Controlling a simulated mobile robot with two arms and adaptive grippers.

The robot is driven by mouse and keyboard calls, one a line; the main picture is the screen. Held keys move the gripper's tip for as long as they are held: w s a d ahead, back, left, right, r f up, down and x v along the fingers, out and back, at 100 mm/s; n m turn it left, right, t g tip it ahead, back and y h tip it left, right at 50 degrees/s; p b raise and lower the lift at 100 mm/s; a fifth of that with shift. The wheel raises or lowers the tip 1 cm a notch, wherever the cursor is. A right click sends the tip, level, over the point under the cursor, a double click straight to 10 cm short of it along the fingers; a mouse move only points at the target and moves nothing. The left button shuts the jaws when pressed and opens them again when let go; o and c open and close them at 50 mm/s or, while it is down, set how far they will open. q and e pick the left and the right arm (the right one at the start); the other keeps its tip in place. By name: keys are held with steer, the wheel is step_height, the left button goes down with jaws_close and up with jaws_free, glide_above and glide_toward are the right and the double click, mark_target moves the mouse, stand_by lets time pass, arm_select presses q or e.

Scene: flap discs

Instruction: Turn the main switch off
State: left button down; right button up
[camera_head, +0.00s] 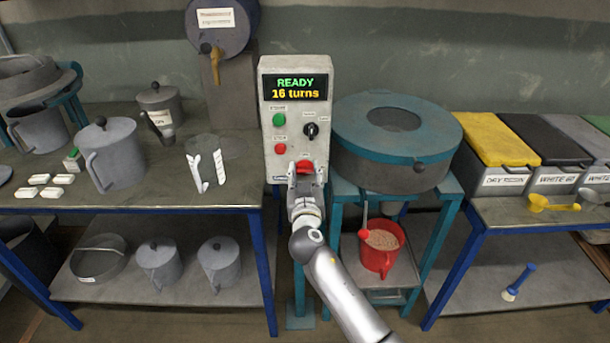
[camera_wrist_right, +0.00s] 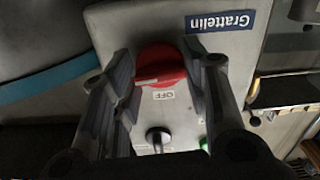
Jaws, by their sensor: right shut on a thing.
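The main switch is a red rotary knob (camera_head: 304,167) low on the grey control box (camera_head: 268,150). In the right wrist view the red knob (camera_wrist_right: 160,65) sits between the two fingers, with an "OFF" label beside it and a pale pointer mark on its face. My right gripper (camera_head: 304,178) is at the knob, shut on it; it also shows in the right wrist view (camera_wrist_right: 160,75). The display (camera_head: 294,87) reads "READY 16 turns". My left gripper is not in view.
The box also has a green button (camera_head: 279,120), a smaller red button (camera_head: 280,146) and a black selector (camera_head: 311,130). A round grey machine with a teal lid (camera_head: 440,125) stands close right. A table with grey jugs (camera_head: 118,165) is at left.

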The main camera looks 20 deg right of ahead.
steer(key=n, duration=0.8)
steer(key=n+p, duration=0.1)
steer(key=n, duration=0.3)
steer(key=shift+n+p, duration=0.75)
steer(key=shift+n, duration=1.75)
steer(key=shift+f, duration=0.1)
steer(key=o, duration=1)
steer(key=shift+s, duration=0.1)
